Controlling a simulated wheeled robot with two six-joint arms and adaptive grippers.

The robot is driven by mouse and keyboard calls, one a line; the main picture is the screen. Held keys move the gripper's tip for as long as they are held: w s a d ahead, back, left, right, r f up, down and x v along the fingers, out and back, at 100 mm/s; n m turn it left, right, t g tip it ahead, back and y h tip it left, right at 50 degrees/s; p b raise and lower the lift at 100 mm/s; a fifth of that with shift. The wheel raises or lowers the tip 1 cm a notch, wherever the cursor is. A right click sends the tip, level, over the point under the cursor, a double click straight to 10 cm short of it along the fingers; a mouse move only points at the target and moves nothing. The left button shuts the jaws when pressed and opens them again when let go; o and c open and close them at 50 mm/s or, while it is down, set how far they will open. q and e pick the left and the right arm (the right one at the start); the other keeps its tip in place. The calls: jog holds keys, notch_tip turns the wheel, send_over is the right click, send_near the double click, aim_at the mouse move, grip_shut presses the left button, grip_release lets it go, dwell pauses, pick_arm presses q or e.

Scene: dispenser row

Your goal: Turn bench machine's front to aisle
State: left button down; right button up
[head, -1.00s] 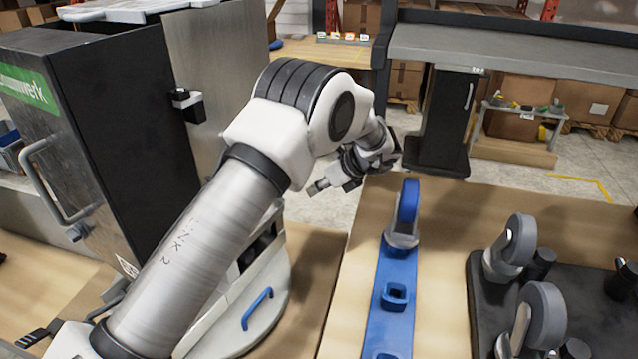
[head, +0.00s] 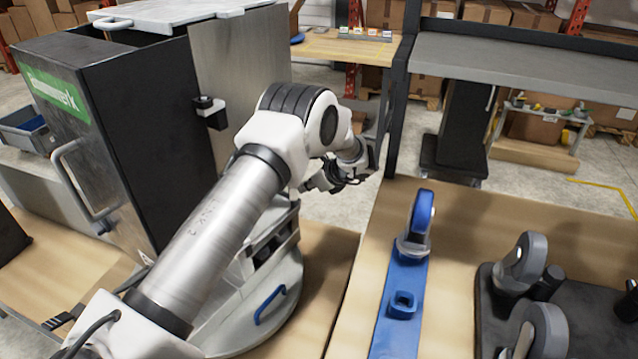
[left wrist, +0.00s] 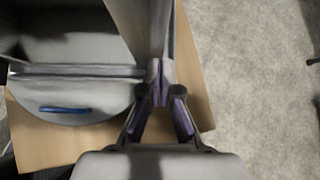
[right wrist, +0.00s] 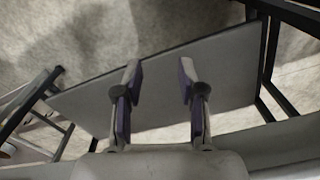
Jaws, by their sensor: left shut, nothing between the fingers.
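The bench machine (head: 150,130) is a black and steel cabinet with a green label and a long door handle, at the left of the head view. It stands on a round grey turntable base (head: 262,322) with a blue handle (head: 271,305). The base and its blue handle (left wrist: 64,109) also show in the left wrist view. My left gripper (head: 318,183) is shut and empty, to the right of the machine; in its wrist view its tips (left wrist: 159,85) are by the edge of an upright panel. Contact is unclear. My right gripper (right wrist: 158,75) is open and empty, outside the head view.
A grey shelf bench (head: 520,72) stands behind. Bare floor lies between.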

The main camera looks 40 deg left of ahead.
aim_at(300, 199)
pick_arm(q)
jog(key=shift+a, duration=0.2)
jog(key=shift+w, duration=0.1)
jog(key=a+b, duration=0.1)
jog(key=w+a+b, duration=0.1)
jog(key=b, duration=0.1)
jog(key=a+f+b, duration=0.1)
jog(key=b, duration=0.1)
jog(key=shift+w+a, duration=0.2)
jog(key=shift+w, duration=0.2)
jog(key=a+b, duration=0.1)
jog(key=w+a+r+b, duration=0.1)
jog(key=a+b, duration=0.1)
jog(key=a, duration=0.1)
jog(key=shift+w+r, duration=0.15)
jog(key=shift+w, duration=0.2)
jog(key=shift+a, duration=0.1)
